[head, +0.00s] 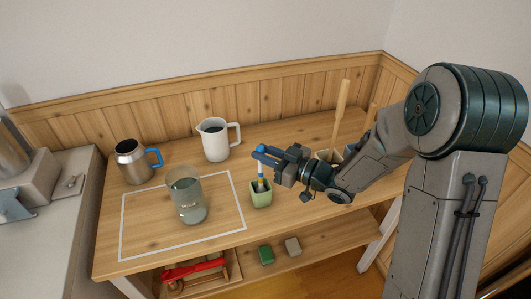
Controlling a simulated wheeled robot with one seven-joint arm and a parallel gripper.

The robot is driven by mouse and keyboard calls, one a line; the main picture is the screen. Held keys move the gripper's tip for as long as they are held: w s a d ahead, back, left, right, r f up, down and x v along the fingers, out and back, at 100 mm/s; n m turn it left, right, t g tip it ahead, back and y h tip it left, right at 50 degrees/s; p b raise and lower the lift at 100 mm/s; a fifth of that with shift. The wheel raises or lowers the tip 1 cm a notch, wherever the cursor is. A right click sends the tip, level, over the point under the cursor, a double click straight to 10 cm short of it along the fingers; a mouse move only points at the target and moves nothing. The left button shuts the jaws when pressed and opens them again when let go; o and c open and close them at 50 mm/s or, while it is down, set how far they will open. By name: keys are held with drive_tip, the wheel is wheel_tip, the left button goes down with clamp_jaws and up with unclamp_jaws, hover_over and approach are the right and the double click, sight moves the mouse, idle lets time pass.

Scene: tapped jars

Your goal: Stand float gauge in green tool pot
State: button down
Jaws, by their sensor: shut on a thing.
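The green tool pot (261,199) stands upright on the wooden table, right of the glass jar. The float gauge (261,184) is a thin stick with blue and pale parts, roughly upright. Its lower part goes behind the pot's front wall, so its bottom end is hidden. My gripper (261,155) is right above the pot, shut on the upper part of the float gauge. I cannot tell whether the gauge touches the pot's floor.
A glass jar (186,199) of liquid stands inside a white outlined rectangle (124,223). A steel mug (132,164) with a blue handle and a white pitcher (214,141) stand behind. A wooden-handled tool (340,110) rises behind my arm. Green (266,255) and grey (292,247) blocks lie on the lower shelf.

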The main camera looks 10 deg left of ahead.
drive_tip(key=shift+f, duration=0.25)
drive_tip(key=c, duration=1.2)
unclamp_jaws()
drive_tip(key=shift+r, duration=0.1)
drive_tip(key=shift+d, duration=0.1)
drive_tip(key=b+v, duration=0.1)
drive_tip(key=v, duration=1.2)
drive_tip(key=shift+s+d+r+b, duration=0.1)
drive_tip(key=shift+d+b, duration=0.25)
drive_tip(key=shift+b, duration=0.05)
